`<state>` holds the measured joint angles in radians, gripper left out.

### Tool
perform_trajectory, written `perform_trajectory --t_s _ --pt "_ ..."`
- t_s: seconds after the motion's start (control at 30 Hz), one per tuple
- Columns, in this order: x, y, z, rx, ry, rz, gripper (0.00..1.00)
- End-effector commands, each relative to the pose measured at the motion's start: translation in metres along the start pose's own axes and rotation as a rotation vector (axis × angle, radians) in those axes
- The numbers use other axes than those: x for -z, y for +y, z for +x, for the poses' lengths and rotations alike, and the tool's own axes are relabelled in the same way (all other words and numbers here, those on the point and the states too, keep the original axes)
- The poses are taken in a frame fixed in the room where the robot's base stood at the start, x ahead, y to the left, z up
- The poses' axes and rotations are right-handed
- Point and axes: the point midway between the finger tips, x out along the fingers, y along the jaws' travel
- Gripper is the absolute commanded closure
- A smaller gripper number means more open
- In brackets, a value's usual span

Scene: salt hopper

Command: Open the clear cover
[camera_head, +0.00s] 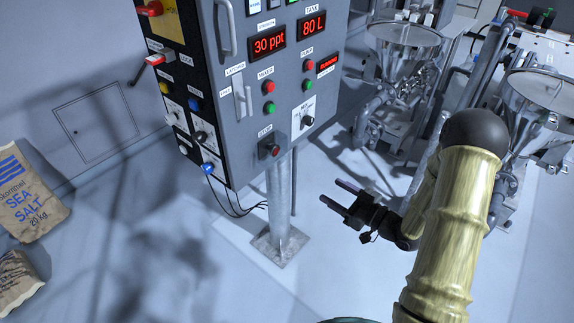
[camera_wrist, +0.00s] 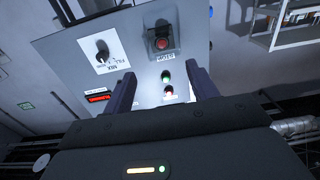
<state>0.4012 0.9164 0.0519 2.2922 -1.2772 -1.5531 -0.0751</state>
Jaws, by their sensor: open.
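A grey control cabinet (camera_head: 245,110) stands on a metal post. The red stop button (camera_head: 270,150) is at its lower front, under a label, with what looks like a see-through cover (camera_head: 274,140) around it. In the wrist view, the cover (camera_wrist: 161,33) shows as a dark, smoky box around the red button (camera_wrist: 162,43); whether it is shut is hard to tell. My gripper (camera_head: 335,192) is open and empty, below and right of the button, apart from the cabinet. In the wrist view its fingers (camera_wrist: 163,80) stand wide apart, framing the panel.
A mix knob (camera_head: 307,121) and red and green buttons (camera_head: 268,97) sit near the cover. Cables (camera_head: 235,208) hang under the cabinet. Steel hoppers (camera_head: 405,50) and pipes stand at right. Salt sacks (camera_head: 28,200) lie at far left. The floor around the post is clear.

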Motion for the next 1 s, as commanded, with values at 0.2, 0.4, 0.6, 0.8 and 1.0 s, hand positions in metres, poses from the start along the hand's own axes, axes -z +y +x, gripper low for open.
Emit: perform_trajectory --t_s 0.2,0.4,0.6,0.8,1.0 --pt "0.001 0.0 0.008 0.002 -0.001 0.0 0.42" --pt "0.001 -0.001 0.035 0.003 -0.002 0.0 0.42" --pt "0.001 -0.001 0.07 0.003 -0.002 -0.002 0.42" --pt "0.001 -0.001 0.105 0.002 -0.002 -0.001 0.42" --pt "0.001 -0.001 0.141 0.002 -0.001 -0.001 0.42"
